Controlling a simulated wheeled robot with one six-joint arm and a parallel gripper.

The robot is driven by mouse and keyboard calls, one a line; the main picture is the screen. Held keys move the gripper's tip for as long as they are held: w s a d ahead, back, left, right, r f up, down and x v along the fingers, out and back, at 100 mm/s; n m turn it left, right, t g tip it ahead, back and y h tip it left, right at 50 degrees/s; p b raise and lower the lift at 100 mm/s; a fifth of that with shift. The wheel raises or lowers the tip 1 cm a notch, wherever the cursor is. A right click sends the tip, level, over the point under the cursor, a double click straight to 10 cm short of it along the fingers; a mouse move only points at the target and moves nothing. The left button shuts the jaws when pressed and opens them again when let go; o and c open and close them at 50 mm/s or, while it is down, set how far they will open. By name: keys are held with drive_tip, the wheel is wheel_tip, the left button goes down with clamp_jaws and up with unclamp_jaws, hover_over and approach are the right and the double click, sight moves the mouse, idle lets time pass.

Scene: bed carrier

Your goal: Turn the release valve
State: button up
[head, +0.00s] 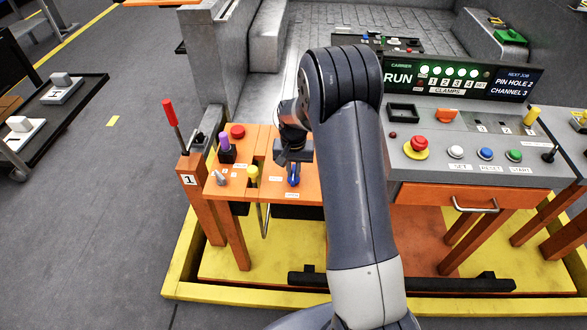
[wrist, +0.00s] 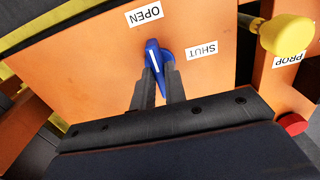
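The release valve is a blue handle with a white stripe (wrist: 154,50) on an orange panel (wrist: 90,70). In the head view, the blue handle (head: 294,179) shows just below my gripper (head: 293,160). In the wrist view, the two dark fingers of my gripper (wrist: 160,78) lie close on both sides of the handle and appear shut on it. The fingers hide part of the handle.
A yellow knob (wrist: 283,36) stands by the PROP label (wrist: 288,59). In the head view, a purple-topped knob (head: 226,145), a red button (head: 237,131) and a red-handled lever (head: 170,112) stand left of my gripper. A grey console (head: 430,165) stands right of my arm.

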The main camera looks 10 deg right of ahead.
clamp_jaws()
drive_tip(key=n, duration=0.4)
drive_tip(key=shift+b, duration=0.35)
drive_tip(key=n, duration=0.9)
drive_tip(key=shift+b, duration=0.35)
drive_tip(key=n, duration=0.4)
drive_tip(key=shift+n, duration=0.4)
drive_tip(key=o, duration=0.5)
unclamp_jaws()
